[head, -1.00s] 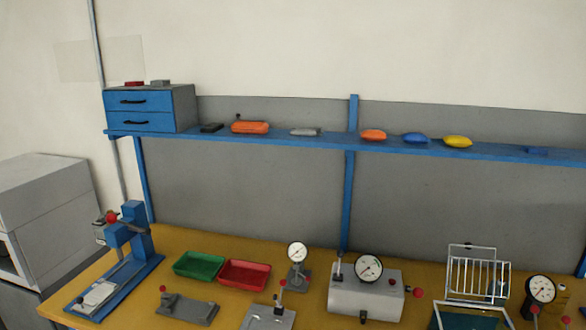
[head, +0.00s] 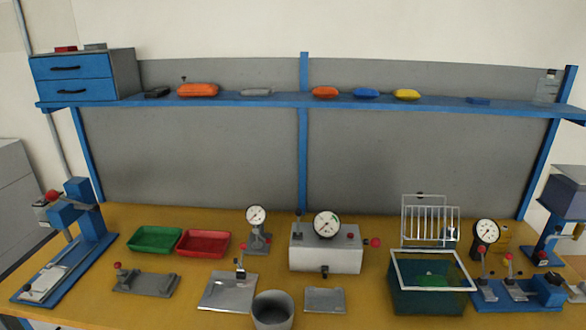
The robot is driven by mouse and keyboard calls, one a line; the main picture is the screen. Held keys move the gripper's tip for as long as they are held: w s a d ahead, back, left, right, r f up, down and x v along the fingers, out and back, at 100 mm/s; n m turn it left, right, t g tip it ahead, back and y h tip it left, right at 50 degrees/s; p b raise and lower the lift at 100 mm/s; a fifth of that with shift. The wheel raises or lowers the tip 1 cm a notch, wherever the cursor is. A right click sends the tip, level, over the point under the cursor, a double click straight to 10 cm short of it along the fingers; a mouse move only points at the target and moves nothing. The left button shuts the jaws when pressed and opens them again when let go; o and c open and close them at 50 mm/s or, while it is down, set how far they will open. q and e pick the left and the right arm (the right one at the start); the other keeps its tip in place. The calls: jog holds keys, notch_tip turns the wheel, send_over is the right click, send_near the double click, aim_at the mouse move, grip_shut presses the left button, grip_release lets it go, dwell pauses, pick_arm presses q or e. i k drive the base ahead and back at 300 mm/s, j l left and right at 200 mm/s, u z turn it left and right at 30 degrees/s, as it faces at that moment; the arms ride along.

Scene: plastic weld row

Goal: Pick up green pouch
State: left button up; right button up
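A green object (head: 432,281), which looks like the green pouch, lies inside a dark teal see-through bin (head: 428,303) on the right part of the bench. The bin has a pale rim, and its front wall partly covers the object, so its exact shape is hard to tell. Neither of my grippers shows in the head view.
A wire rack (head: 430,218) stands behind the bin; a dial gauge stand (head: 487,233) and blue fixture (head: 520,296) are to its right. A grey cup (head: 273,311) stands at the front.

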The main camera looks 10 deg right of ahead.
aim_at(430, 280)
jog(key=z, duration=1.25)
